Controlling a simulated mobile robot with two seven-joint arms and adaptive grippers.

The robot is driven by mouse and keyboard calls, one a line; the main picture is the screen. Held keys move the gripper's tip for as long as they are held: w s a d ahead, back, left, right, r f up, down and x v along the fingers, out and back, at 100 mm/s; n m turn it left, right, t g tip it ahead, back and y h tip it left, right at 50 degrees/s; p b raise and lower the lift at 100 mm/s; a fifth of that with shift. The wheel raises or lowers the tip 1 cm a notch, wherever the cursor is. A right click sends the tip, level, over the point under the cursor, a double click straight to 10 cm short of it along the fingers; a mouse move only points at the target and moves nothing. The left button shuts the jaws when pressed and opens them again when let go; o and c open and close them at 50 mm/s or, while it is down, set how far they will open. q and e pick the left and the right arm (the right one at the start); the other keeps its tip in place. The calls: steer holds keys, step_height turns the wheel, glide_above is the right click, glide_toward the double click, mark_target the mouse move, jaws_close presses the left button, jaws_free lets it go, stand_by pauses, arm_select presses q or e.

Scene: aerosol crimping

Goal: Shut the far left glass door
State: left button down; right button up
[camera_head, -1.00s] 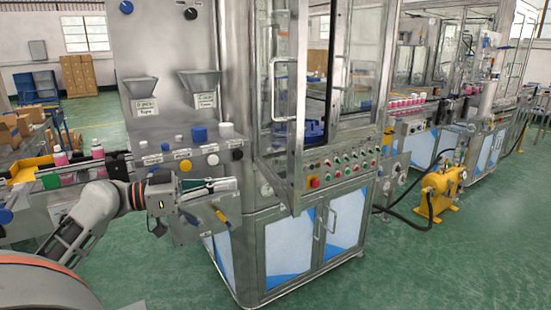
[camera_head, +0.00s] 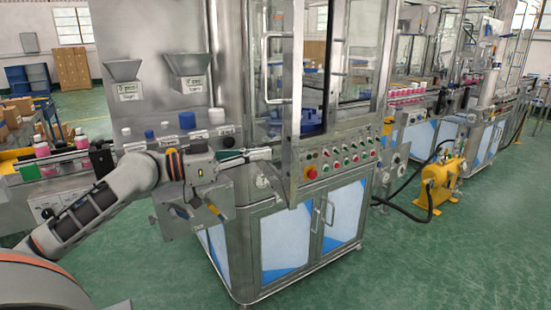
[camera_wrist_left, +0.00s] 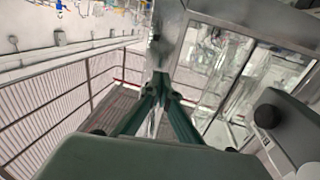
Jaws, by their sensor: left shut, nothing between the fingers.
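The far left glass door (camera_head: 291,100) stands swung open toward me on the machine cabinet. It has a metal frame and a long upright handle (camera_head: 266,70). My left gripper (camera_head: 268,154) is shut and empty, level with the door's lower part at its left side. I cannot tell whether it touches the door. In the left wrist view the green fingertips (camera_wrist_left: 161,84) are together, right at the foot of an upright metal post (camera_wrist_left: 167,35). My right gripper is in neither view.
A control panel with several buttons (camera_head: 345,155) sits right of the door, above blue and white cupboard doors (camera_head: 285,240). Caps and dispensers (camera_head: 187,120) stand behind my left arm. A yellow pump (camera_head: 440,182) is on the green floor at right.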

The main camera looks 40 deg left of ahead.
mark_target(286, 150)
arm_select(q)
steer(key=shift+w+d+f, duration=0.25)
steer(key=shift+w+d, duration=0.1)
steer(key=shift+w, duration=0.25)
steer(key=shift+w+d+b, duration=0.35)
steer(key=shift+w+b, duration=0.25)
steer(key=shift+b, duration=0.05)
steer(key=shift+w+d+r, duration=0.1)
steer(key=shift+d, duration=0.05)
steer(key=shift+w+r, duration=0.1)
steer(key=shift+d, duration=0.1)
